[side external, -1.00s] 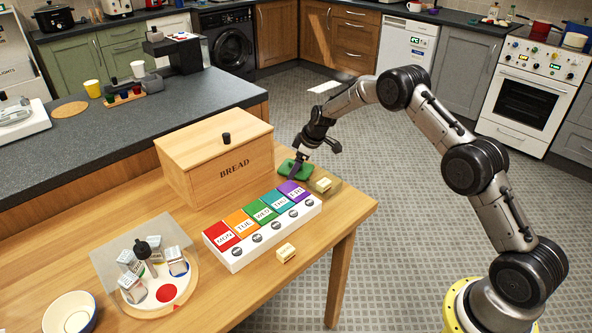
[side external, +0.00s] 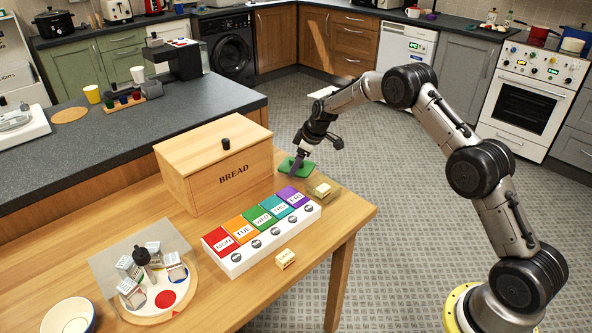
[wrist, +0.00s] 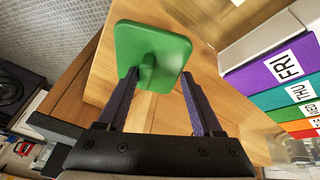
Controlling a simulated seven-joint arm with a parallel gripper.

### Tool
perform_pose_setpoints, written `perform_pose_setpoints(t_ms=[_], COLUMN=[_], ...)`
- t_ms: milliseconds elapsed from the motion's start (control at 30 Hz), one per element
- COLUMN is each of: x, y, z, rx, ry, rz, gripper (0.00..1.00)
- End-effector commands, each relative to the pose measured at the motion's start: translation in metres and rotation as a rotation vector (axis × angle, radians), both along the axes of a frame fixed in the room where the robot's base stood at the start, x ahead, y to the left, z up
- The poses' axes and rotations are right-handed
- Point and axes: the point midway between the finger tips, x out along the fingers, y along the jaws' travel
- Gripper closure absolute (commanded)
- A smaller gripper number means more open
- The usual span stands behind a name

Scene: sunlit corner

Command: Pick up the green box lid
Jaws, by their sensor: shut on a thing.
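The green box lid (side external: 297,166) is at the far right end of the table, beside the bread box. In the wrist view the lid (wrist: 155,50) is a rounded square with a raised handle in its middle. My gripper (side external: 295,172) is at the lid, fingers pointing down. In the wrist view my gripper's (wrist: 158,76) two dark purple fingers reach the lid on either side of the handle, shut on the lid. The exact contact is hard to see. I cannot tell whether the lid is clear of the table.
The wooden bread box (side external: 222,170) stands left of the lid. A small open box (side external: 331,194) holding a pale block sits in front. A colourful weekday organiser (side external: 263,232) lies nearby, with a pale block (side external: 285,258) before it. The table's right edge is close.

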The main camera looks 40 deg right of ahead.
Motion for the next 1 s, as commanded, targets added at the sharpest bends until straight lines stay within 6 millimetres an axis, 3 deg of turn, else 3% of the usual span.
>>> perform_pose_setpoints(t_ms=[200,367,700,1000], x=[0.001,-0.024,-0.092,-0.13], y=[0.0,-0.024,-0.093,-0.13], z=[0.041,0.039,0.039,0.039], rx=[-0.002,0.001,0.0,0.0], ry=[-0.006,0.001,-0.001,0.0], rz=[0.001,-0.005,-0.007,-0.002], gripper=[0.86,0.86,0.86,0.86])
